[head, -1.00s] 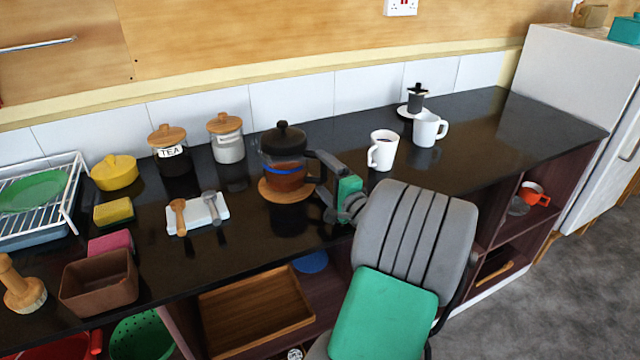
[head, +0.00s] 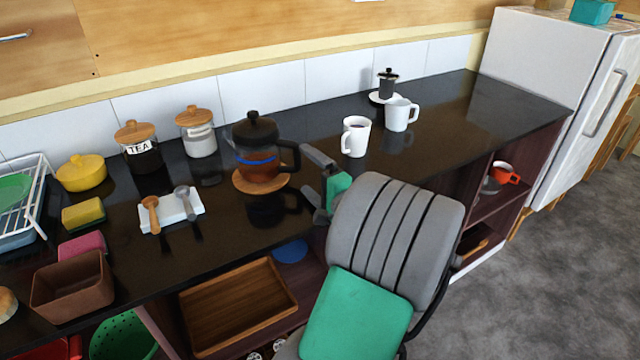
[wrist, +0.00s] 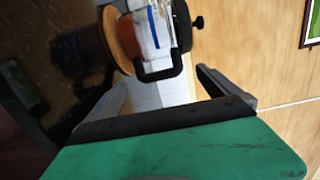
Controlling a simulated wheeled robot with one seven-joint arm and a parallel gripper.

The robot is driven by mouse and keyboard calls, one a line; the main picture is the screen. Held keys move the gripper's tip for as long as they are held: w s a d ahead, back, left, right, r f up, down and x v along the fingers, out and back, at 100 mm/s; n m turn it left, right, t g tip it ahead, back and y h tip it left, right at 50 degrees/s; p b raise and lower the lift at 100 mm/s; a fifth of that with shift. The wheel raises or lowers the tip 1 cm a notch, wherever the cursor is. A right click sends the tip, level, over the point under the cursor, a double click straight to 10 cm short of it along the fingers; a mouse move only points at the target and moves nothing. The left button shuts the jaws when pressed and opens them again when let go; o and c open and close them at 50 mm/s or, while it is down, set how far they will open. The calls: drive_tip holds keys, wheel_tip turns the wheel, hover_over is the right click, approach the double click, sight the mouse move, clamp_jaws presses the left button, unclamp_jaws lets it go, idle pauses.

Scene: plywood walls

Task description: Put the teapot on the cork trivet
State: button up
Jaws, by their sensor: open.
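The teapot (head: 257,146) is a glass pot with a black lid, a black handle, a blue band and brown tea inside. It stands upright on the round cork trivet (head: 244,184) on the dark counter. Its handle points right, toward my gripper. My gripper (head: 312,182) is open and empty, just right of the handle and apart from it. In the wrist view the teapot (wrist: 150,28) appears sideways beyond the jaws, its handle near the gap between the fingers. The trivet (wrist: 122,42) shows beside it.
Two white mugs (head: 356,137) and a small black-lidded pot (head: 388,84) on a saucer stand to the right. Two wooden-lidded jars (head: 139,148) stand behind left. A white spoon rest (head: 172,211) with two spoons lies in front left. The counter's far right is clear.

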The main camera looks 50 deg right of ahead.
drive_tip(key=b+v, duration=0.1)
drive_tip(key=v, duration=0.3)
drive_tip(key=b+v, duration=0.1)
drive_tip(key=shift+s+f+b, duration=0.3)
drive_tip(key=shift+s+b, duration=0.05)
drive_tip(key=shift+s, duration=0.05)
drive_tip(key=shift+s+a+r, duration=0.2)
drive_tip(key=shift+s+r, duration=0.1)
drive_tip(key=shift+s, duration=0.2)
